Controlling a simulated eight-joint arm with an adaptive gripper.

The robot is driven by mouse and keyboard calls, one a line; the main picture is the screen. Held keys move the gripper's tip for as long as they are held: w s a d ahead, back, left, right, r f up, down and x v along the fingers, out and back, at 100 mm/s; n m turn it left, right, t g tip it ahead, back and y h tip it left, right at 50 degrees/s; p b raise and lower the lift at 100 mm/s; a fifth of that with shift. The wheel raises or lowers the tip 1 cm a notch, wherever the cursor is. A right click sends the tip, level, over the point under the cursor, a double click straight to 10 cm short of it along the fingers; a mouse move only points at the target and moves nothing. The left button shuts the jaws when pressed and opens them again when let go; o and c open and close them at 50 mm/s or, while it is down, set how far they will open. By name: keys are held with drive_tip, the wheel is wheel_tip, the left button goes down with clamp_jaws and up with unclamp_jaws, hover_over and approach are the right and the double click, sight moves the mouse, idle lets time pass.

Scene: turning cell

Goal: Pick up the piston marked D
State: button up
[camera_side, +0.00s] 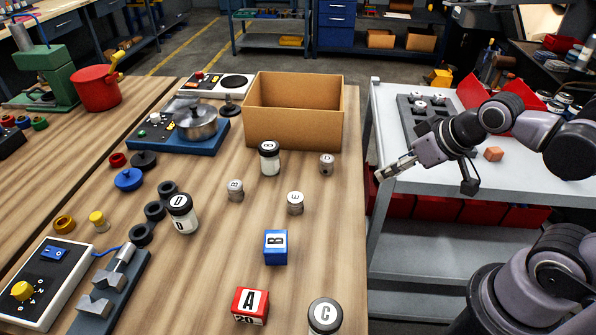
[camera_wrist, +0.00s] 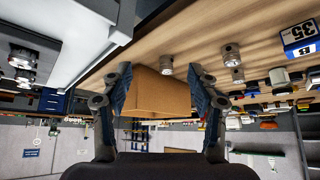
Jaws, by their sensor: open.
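In the side view several small grey pistons stand upright on the wooden table. The one whose small label looks like D (camera_side: 327,164) is near the table's right edge, in front of the cardboard box. Another marked E (camera_side: 295,203) and one whose letter looks like B (camera_side: 235,190) stand nearer the middle. My gripper (camera_side: 382,174) is open and empty, right of the D piston and apart from it, over the gap beside the trolley. In the wrist view my gripper (camera_wrist: 160,74) has its fingers spread; a piston (camera_wrist: 166,63) shows beyond them, its letter unreadable.
An open cardboard box (camera_side: 295,125) stands behind the pistons.

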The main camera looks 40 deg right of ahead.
drive_tip(key=r+n+g, duration=0.1)
drive_tip(key=n+g, duration=0.6)
drive_tip(key=n, duration=1.7)
hover_over(327, 158)
drive_tip(key=shift+s+d+f, duration=0.15)
drive_tip(key=shift+s+d, duration=0.05)
drive_tip(key=shift+d, duration=0.1)
wheel_tip(327, 158, down, 5)
drive_tip(key=shift+f, duration=0.1)
drive_tip(key=shift+w+a+f, duration=0.1)
drive_tip(key=shift+a+f, duration=0.05)
drive_tip(key=shift+f, duration=1.15)
drive_tip(key=shift+w+a+f, duration=0.1)
drive_tip(key=shift+f, duration=1.2)
clamp_jaws()
